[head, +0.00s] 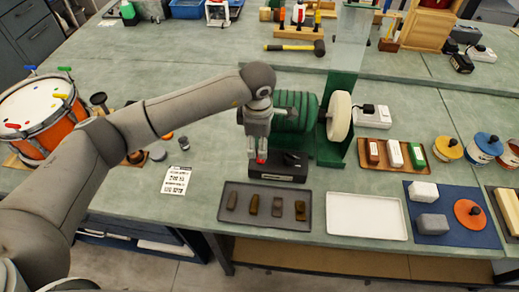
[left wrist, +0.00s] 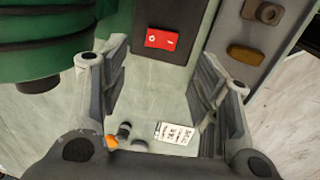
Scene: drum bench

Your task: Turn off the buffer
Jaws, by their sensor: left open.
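The buffer (head: 292,110) is a green bench machine with a white wheel (head: 339,117) on its right side, standing on a dark base. A red rocker switch (left wrist: 161,39) with white marks is on the base's dark front panel; which side is pressed I cannot tell. In the head view a bit of its red (head: 261,157) shows by my fingertips. My left gripper (head: 256,151) points down in front of the buffer. In the left wrist view the open left gripper (left wrist: 164,62) has its fingers either side of the switch, with nothing between them. My right gripper is not in view.
A dark tray (head: 265,222) with several small bars lies just in front of the buffer. A white tray (head: 366,216) and a wooden tray with three blocks (head: 394,153) are to the right. A printed card (head: 176,181) lies left. A drum (head: 40,115) stands far left.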

